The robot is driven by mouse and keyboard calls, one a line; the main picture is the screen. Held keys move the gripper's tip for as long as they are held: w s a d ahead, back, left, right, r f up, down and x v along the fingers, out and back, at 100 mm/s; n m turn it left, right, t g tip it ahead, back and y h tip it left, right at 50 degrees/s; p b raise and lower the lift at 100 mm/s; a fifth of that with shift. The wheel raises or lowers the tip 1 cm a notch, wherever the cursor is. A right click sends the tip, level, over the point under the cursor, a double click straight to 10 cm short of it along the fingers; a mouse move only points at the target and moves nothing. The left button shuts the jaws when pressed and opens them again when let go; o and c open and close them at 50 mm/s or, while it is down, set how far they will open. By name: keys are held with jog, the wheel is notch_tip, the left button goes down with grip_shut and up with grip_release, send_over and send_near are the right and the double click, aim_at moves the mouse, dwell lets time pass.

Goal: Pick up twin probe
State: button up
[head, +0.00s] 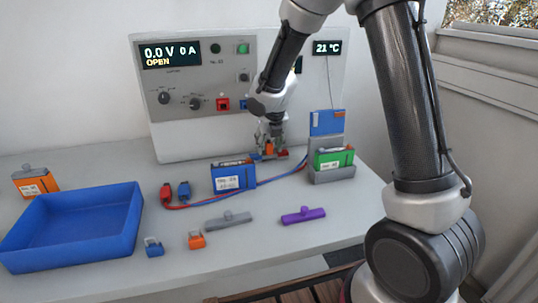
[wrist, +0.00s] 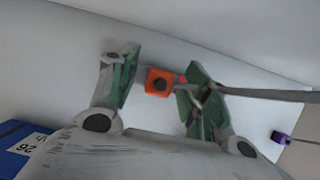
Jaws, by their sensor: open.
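In the head view an orange piece (head: 268,149) shows at my fingertips, near the foot of the grey cycler panel. My gripper (wrist: 155,85) is open, with a finger on either side of the block and a gap visible on the left. In the head view my gripper (head: 272,146) points down behind the blue battery (head: 226,178), and its fingers partly hide the piece.
A blue tray (head: 75,255) stands at the left, near an orange battery (head: 36,182). A green battery (head: 333,160) sits in a grey holder at the right. Grey (head: 228,221) and purple (head: 303,215) bars lie in front.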

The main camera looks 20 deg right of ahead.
jog(key=shift+c, duration=0.4)
grip_shut()
notch_tip(320, 180, up, 28)
dwell(0.4)
